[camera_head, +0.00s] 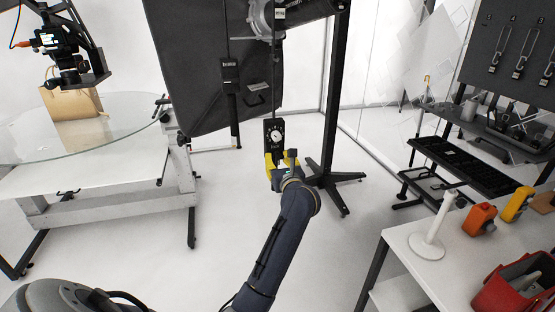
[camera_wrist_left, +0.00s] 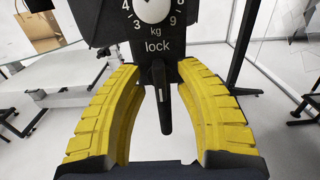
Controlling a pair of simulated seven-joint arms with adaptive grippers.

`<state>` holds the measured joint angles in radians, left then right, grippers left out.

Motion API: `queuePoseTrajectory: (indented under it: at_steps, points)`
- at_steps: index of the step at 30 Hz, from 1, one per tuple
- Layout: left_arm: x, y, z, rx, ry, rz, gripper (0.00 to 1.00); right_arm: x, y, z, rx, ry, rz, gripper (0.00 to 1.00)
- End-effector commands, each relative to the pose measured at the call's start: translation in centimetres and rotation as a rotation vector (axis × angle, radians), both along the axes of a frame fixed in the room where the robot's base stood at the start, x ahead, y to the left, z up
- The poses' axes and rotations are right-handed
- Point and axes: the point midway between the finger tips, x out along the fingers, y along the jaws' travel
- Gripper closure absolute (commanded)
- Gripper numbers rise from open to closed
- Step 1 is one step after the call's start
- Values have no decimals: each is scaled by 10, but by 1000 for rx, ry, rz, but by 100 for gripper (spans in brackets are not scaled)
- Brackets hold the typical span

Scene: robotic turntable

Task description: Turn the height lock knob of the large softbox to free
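The large softbox (camera_head: 190,60) is a big dark panel hanging at the upper middle of the head view. Beside its lower right hangs a black plate with a white dial (camera_head: 277,133). In the left wrist view the plate (camera_wrist_left: 168,38) reads "kg" and "lock", and a black lever-shaped knob (camera_wrist_left: 160,95) points down below the word "lock". My left gripper (camera_head: 280,166), with yellow fingers, is just below the dial. It is open, one finger on each side of the knob (camera_wrist_left: 160,78), with visible gaps between knob and fingers. My right gripper is not in view.
A dark stand (camera_head: 330,120) with spread feet is just right of my left gripper. A round glass-topped table (camera_head: 110,135) with a camera above it stands left. A white bench (camera_head: 410,260) with orange and yellow items is at lower right. Open floor lies between.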

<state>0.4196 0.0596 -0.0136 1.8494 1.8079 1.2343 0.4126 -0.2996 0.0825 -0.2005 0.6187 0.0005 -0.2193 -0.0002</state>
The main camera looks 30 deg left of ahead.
Motion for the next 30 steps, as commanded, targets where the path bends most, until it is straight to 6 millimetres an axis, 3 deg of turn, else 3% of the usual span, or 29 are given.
queuePoseTrajectory:
  at_steps: [18,30]
  points:
    - [-64,-70,-1,-2,1,-1,66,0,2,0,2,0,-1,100]
    - [-78,-85,0,1,1,0,66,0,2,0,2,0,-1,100]
